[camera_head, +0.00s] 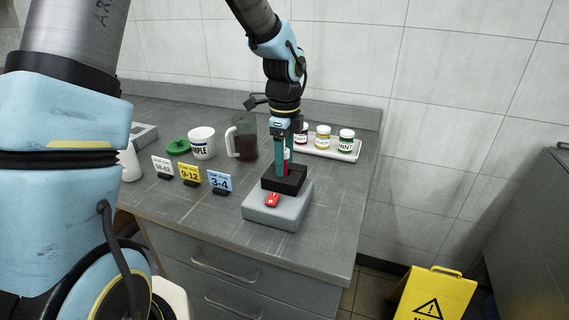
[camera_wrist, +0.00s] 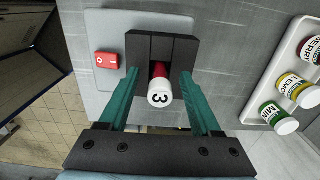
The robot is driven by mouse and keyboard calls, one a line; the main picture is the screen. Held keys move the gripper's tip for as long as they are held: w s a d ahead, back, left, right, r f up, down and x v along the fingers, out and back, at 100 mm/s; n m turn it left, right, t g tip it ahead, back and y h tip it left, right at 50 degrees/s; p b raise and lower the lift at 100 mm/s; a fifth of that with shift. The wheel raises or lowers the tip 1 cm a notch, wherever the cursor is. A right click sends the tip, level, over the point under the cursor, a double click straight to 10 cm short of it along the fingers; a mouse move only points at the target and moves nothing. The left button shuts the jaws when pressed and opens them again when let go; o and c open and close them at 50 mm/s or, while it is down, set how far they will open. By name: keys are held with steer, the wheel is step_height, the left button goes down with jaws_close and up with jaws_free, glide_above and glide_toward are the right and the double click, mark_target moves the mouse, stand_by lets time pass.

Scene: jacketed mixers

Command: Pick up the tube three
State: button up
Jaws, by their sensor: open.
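The tube three (camera_wrist: 160,90) has a white cap marked 3 and a red body, and stands in a black holder (camera_wrist: 162,47) on a grey mixer base (camera_head: 278,213). In the head view part of the tube (camera_head: 287,158) shows between the fingers, the rest hidden. My gripper (camera_wrist: 160,95) is open, with its green fingers on either side of the tube and gaps to both sides. In the head view my gripper (camera_head: 294,165) points down over the black holder. A red switch (camera_head: 272,200) is on the base's front.
A white tray (camera_head: 340,153) with several jars stands behind right. A jug (camera_head: 243,138) with dark liquid, a white cup (camera_head: 202,143), a green lid (camera_head: 178,146) and three number cards (camera_head: 190,175) stand left. The counter's front right is clear.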

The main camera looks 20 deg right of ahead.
steer(key=shift+c, duration=0.3)
jaws_close()
stand_by(0.3)
